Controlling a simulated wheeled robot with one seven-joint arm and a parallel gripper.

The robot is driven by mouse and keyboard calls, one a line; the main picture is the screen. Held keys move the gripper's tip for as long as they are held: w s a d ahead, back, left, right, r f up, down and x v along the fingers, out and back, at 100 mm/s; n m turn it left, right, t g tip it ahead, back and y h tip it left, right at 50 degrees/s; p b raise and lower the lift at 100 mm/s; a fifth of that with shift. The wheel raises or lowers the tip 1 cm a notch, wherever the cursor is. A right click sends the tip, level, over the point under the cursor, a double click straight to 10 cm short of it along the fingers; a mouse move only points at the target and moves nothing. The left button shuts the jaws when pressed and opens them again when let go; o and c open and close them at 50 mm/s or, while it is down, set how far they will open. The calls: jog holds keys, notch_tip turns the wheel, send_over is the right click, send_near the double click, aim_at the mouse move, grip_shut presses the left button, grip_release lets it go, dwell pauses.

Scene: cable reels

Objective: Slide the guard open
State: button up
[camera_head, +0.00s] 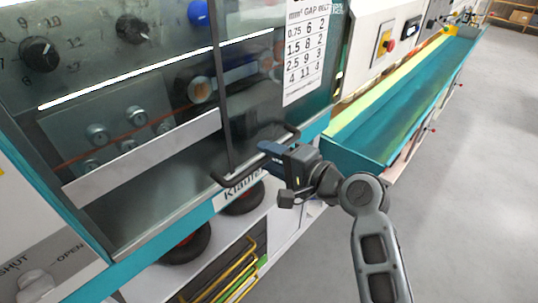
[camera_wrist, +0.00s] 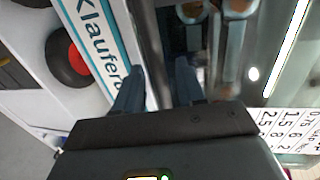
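The guard (camera_head: 130,185) is a clear panel over the front of the teal machine, with a dark upright edge. A black bar handle (camera_head: 232,180) stands out from its lower right part. My gripper (camera_head: 268,152) is at the handle's middle, coming from the right. In the wrist view, my two fingers (camera_wrist: 158,85) stand apart on the machine front beside the "Klauferd" label (camera_wrist: 97,40). A dark strip runs between them, but I cannot tell whether it is the handle or whether a finger touches it.
Dials (camera_head: 38,54) and rollers show behind the clear panel. A gap table (camera_head: 304,50) is at the upper right. A teal trough (camera_head: 400,105) extends to the right. Reels (camera_head: 190,245) sit on a shelf below. A knob marked SHUT and OPEN (camera_head: 35,283) is at lower left. Open floor lies right.

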jog(key=shift+w+a+f, duration=0.1)
jog(key=shift+w+a, duration=0.15)
jog(key=shift+a, duration=0.1)
jog(key=shift+c, duration=0.3)
grip_shut()
